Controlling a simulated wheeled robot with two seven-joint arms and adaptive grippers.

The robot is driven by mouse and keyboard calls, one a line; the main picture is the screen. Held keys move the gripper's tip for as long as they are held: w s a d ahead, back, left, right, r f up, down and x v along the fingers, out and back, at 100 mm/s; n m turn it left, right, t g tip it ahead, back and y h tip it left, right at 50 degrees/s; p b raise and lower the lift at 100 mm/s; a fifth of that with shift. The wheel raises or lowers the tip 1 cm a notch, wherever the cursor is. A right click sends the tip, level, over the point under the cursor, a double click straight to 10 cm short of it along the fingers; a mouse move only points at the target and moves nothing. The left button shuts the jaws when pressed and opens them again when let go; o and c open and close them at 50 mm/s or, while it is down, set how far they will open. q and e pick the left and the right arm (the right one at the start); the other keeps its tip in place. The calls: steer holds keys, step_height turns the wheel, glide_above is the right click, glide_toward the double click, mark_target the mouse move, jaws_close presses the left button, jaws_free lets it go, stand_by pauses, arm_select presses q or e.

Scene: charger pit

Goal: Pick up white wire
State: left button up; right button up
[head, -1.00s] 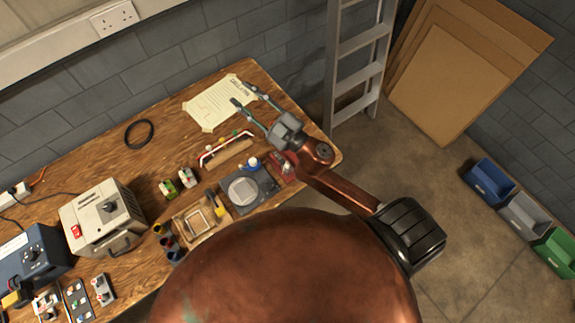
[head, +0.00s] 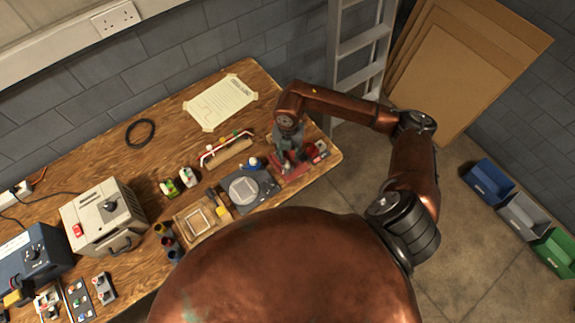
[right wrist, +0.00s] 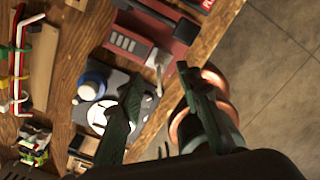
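A small white spool-like item (head: 188,177) stands on the workbench beside a green one (head: 168,188); I cannot tell for sure that it is the white wire. A thin white and red bar (head: 226,147) with small coloured pieces lies by a wooden block, and shows at the left of the right wrist view (right wrist: 19,60). My right gripper (head: 290,160) points down over the red device (head: 292,166) at the bench's right end, to the right of both. In the right wrist view its fingers (right wrist: 160,85) are apart with nothing held between them. My left gripper is not in view.
A dark pad with a round pale disc (head: 243,189) and a blue-and-white item (head: 252,163) lie left of the right gripper. A wooden tray (head: 201,219), grey box (head: 103,216) and black ring (head: 139,133) are further left. A ladder (head: 359,45) stands behind.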

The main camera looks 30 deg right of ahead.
mark_target(288, 163)
step_height(288, 163, down, 7)
steer(key=shift+a+f, duration=0.1)
steer(key=shift+a, duration=0.05)
jaws_close()
stand_by(0.5)
